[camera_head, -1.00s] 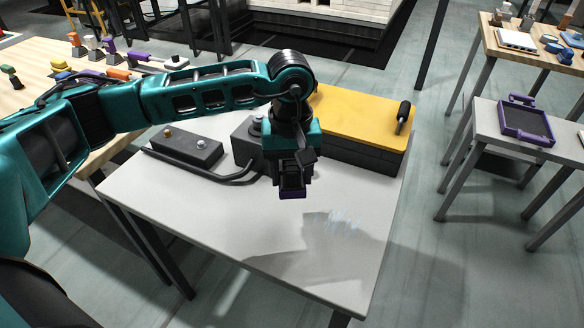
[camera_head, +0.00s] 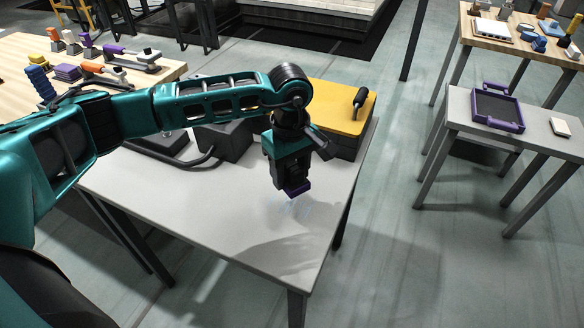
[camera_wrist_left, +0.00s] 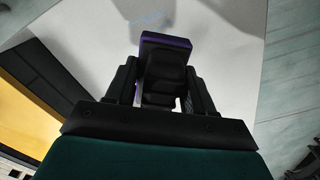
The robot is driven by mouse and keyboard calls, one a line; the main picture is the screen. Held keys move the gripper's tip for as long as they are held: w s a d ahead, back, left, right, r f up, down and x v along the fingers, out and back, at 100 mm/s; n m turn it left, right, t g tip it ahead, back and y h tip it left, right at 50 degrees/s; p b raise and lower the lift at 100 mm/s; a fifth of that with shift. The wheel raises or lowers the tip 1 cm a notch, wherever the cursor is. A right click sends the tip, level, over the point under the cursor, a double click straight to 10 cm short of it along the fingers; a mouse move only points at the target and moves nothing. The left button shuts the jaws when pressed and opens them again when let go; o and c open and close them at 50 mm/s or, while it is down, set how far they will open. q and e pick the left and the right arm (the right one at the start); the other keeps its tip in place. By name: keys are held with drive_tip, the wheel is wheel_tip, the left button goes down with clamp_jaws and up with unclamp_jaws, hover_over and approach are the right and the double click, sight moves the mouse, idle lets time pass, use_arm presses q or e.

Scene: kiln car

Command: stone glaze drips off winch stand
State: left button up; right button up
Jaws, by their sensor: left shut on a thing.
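The winch stand is a light grey table (camera_head: 225,215) in the middle of the head view. Faint pale blue glaze marks (camera_head: 290,208) lie on its top; they also show in the left wrist view (camera_wrist_left: 148,22). My left gripper (camera_head: 293,184) is shut on a dark block with a purple base (camera_wrist_left: 166,42), probably a rubbing stone. The block is just behind the marks in the head view and hides part of that area. I cannot tell whether it touches the table top. My right gripper is not in view.
A winch box with a yellow lid (camera_head: 332,104) and black handle stands at the table's back. A dark control box and cable (camera_head: 175,148) are at back left. A grey side table bears a purple tray (camera_head: 497,108). The table's front is clear.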

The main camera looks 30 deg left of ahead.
use_arm(q)
drive_tip(key=shift+w+d+f, duration=0.2)
drive_tip(key=shift+d, duration=0.15)
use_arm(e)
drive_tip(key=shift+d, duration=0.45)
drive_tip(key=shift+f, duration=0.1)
use_arm(q)
drive_tip(key=shift+f+b, duration=0.15)
drive_tip(key=shift+b, duration=0.15)
drive_tip(key=shift+f+b, duration=0.6)
drive_tip(key=shift+f, duration=0.05)
drive_tip(key=shift+f+b, duration=0.8)
drive_tip(key=shift+f, duration=0.1)
drive_tip(key=shift+f+b, duration=0.6)
drive_tip(key=shift+f, duration=0.3)
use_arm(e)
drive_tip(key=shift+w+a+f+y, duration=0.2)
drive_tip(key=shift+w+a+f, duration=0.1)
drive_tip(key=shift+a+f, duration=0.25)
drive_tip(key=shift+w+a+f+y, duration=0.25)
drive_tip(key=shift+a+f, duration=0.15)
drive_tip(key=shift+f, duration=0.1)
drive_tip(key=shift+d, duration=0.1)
